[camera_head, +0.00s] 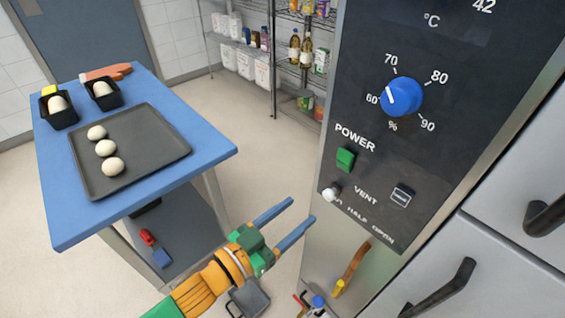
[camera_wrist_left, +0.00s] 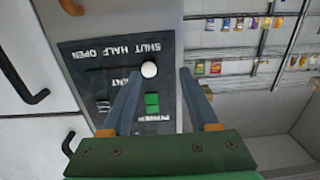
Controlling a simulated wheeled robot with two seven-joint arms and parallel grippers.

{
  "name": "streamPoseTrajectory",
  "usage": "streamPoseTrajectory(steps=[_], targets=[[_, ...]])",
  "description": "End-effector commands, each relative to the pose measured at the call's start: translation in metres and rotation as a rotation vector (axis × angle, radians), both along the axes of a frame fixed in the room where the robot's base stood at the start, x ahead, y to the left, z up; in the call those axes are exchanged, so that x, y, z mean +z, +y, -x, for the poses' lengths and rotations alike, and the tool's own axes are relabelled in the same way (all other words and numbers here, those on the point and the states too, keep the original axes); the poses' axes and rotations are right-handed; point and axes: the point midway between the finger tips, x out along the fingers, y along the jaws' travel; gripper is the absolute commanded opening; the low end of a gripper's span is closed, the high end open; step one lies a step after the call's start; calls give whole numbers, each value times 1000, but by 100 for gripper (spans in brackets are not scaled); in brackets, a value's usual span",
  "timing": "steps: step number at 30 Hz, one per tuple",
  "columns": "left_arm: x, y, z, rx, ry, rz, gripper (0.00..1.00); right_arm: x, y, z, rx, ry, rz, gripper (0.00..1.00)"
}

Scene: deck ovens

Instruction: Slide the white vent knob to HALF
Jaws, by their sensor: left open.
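The white vent knob (camera_head: 331,192) sits at the SHUT end of the vent scale on the dark control panel (camera_head: 418,150). The HALF label (camera_head: 357,216) is to its right, with OPEN farther along. My left gripper (camera_head: 300,211) is open and empty, its blue fingers pointing at the panel just left of and below the knob. In the left wrist view the knob (camera_wrist_left: 149,69) shows between the two fingertips, closer to the left one, below the upside-down SHUT label (camera_wrist_left: 149,48). I see no contact with it. My right gripper is not in view.
A green power button (camera_head: 345,160) and a blue dial (camera_head: 401,96) are above the knob. A small switch (camera_head: 402,196) is to its right. Black oven handles (camera_head: 440,290) stick out at the lower right. A blue table (camera_head: 215,150) with a dark tray (camera_head: 165,150) stands left.

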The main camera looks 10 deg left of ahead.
Motion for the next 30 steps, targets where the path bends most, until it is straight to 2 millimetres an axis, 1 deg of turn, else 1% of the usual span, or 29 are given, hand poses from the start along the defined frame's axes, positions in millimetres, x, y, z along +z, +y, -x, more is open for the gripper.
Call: streamPoseTrajectory(steps=[1,3,9,12,15,21,22,23,24,26,27,28,30], targets=[[9,-4,2,-15,-15,11,61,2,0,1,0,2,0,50],[14,-10,-4,-19,-21,19,61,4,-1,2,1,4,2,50],[14,-34,-37,-18,-22,16,61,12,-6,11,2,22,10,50],[12,-42,-48,-17,-20,17,61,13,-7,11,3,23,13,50],[11,-45,-53,-17,-20,16,61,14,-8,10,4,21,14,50],[10,-46,-53,-17,-19,15,61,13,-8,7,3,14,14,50],[10,-46,-53,-17,-19,15,55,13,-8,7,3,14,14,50],[10,-46,-53,-17,-19,15,47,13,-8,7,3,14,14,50],[10,-46,-53,-17,-19,15,36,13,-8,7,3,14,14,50],[10,-46,-53,-17,-19,15,20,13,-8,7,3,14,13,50],[10,-46,-53,-17,-19,15,9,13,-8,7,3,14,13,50],[10,-46,-53,-17,-19,15,1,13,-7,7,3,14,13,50],[10,-46,-53,-17,-19,15,0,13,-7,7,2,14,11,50]])
